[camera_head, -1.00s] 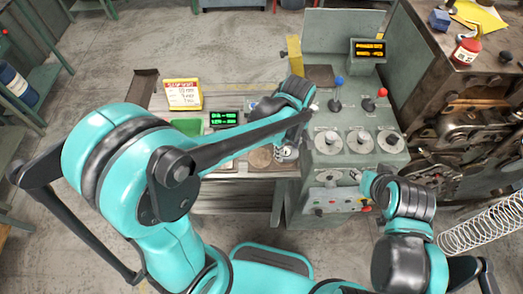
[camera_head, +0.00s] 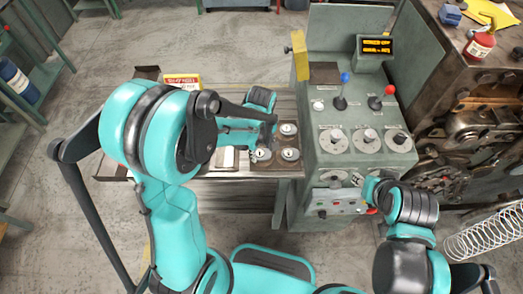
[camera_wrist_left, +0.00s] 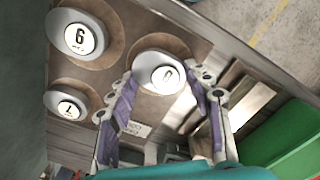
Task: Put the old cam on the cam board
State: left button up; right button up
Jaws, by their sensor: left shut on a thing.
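The cam board (camera_head: 275,146) is a brown plate on the bench, left of the grey coiler. My left gripper (camera_wrist_left: 165,95) is shut around a pale round cam (camera_wrist_left: 160,70) at the board's near left place. The cam also shows in the head view (camera_head: 262,155). It sits over a brown round patch; I cannot tell whether it touches the board. Two other numbered cams rest on the board at right, one near (camera_head: 291,154) and one far (camera_head: 288,129). My left arm hides the far left place. My right gripper (camera_head: 358,179) is at the coiler's front; its fingers are too small to read.
The coiler (camera_head: 350,115) has three dials, blue and red knobbed levers and a lit display (camera_head: 376,45). A green tray (camera_wrist_left: 285,145) lies beside the board. A yellow-and-red sign (camera_head: 182,80) stands behind my left arm. A coil spring (camera_head: 485,232) is at far right.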

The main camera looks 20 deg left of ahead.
pick_arm(q)
jog(key=shift+f, duration=0.15)
jog(key=o, duration=1.3)
